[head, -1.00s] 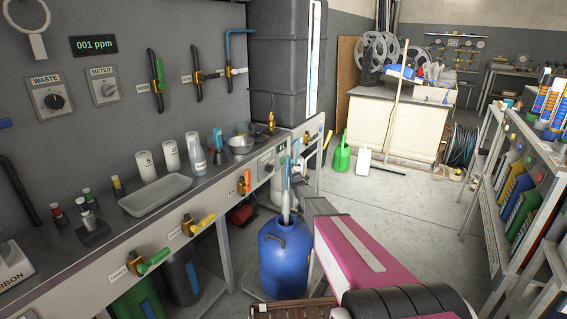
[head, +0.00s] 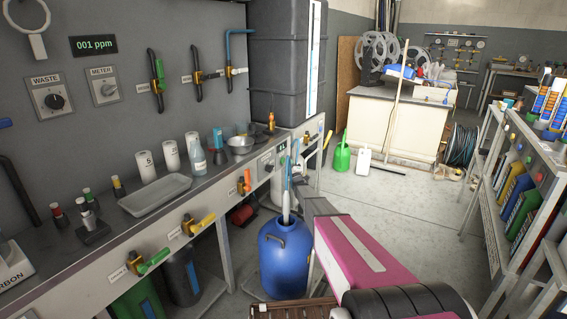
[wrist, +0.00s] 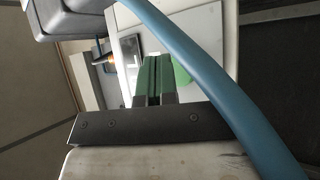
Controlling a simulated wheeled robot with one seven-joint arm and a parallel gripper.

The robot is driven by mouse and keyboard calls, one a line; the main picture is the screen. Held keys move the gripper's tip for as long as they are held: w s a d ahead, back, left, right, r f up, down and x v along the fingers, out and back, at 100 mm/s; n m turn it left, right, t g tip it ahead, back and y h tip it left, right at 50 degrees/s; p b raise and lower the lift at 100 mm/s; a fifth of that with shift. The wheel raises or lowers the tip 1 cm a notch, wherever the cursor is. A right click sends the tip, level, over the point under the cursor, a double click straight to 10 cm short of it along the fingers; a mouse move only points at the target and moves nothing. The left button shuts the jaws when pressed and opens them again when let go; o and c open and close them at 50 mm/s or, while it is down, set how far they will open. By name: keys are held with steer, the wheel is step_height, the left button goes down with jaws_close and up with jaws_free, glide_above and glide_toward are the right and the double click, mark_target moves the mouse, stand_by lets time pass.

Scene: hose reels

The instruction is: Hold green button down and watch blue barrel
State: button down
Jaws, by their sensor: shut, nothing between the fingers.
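The blue barrel (head: 285,262) stands upright on the floor by the bench's end, with a light blue hose (head: 287,190) going into its top. My gripper (wrist: 153,60) shows in the wrist view, its two fingers shut together with nothing between them. A rounded green part (wrist: 181,71), which looks like the green button, shows just behind and right of the fingertips, on a pale panel (wrist: 205,35). I cannot tell whether the fingers touch it. In the head view the button is not clearly visible, and the barrel's inside is hidden.
A blue hose (wrist: 215,85) crosses close in front of the wrist camera. The bench (head: 110,240) carries valves and bottles on the left. A shelf rack (head: 500,215) stands at right, with clear floor (head: 410,230) between. A green can (head: 342,157) stands farther back.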

steer(key=shift+w+a, duration=0.15)
stand_by(0.8)
steer(key=shift+w+a, duration=0.15)
steer(key=shift+a, duration=0.05)
steer(key=shift+w+a, duration=0.3)
steer(key=shift+a, duration=0.15)
stand_by(2.3)
stand_by(3.0)
steer(key=shift+s+d, duration=0.6)
steer(key=shift+d, duration=0.15)
